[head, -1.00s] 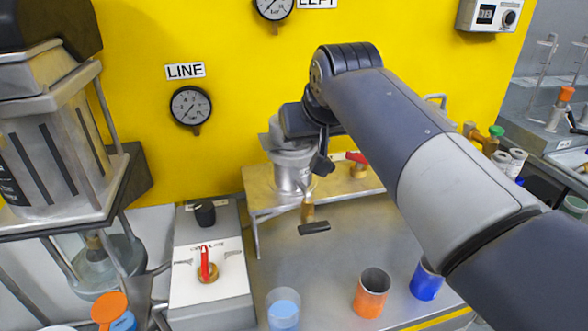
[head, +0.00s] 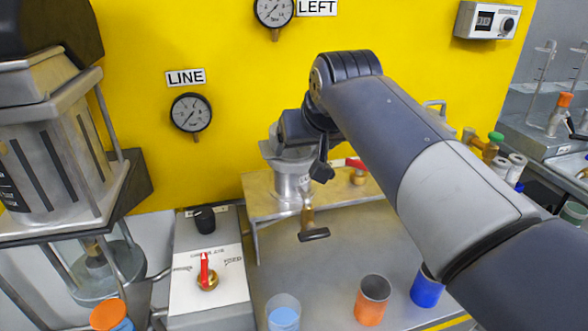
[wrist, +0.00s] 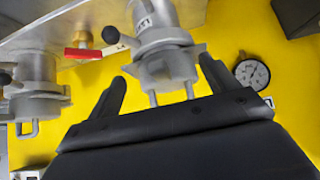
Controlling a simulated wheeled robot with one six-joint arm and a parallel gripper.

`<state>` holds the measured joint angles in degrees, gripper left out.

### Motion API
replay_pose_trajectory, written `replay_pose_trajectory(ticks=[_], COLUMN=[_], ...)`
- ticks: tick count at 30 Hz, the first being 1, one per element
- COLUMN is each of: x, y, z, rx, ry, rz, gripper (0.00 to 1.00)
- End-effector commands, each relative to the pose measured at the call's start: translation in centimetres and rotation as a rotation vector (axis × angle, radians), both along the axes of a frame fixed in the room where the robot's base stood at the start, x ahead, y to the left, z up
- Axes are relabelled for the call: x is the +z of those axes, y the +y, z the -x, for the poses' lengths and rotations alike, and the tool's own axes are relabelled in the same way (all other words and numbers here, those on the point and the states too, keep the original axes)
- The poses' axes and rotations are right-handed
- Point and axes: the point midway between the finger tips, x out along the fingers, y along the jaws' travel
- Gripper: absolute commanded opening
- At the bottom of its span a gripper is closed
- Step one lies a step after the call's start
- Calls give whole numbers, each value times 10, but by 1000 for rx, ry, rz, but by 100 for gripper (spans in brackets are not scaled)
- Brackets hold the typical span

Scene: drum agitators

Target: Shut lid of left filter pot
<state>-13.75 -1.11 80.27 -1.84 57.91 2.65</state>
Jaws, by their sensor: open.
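The left filter pot (head: 290,184) is a grey metal pot on a raised metal shelf in front of the yellow panel. In the wrist view, which looks upside down, the same pot (wrist: 160,40) has a wide lugged flange and a lid with a two-pronged loop handle (wrist: 170,97). My gripper (wrist: 163,84) is open and empty, with one finger on each side of the handle in this view. Contact cannot be told. In the head view my wrist hides most of the pot's top, so how far the lid stands open is unclear.
A second pot (wrist: 32,72) stands beside it in the wrist view, near a red-handled valve (wrist: 84,53). A black-handled tap (head: 313,235) hangs below the left pot. Orange (head: 371,303) and blue (head: 426,288) cups stand at the front right. The bench between is clear.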

Motion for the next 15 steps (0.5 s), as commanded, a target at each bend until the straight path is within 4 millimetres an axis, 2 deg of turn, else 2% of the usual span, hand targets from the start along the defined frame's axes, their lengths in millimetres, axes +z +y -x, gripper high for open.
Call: replay_pose_trajectory(ticks=[9, 15], x=[1, 18], y=[0, -3], z=[0, 13], rx=[0, 0], ry=[0, -3], rz=[0, -1], gripper=[82, 82])
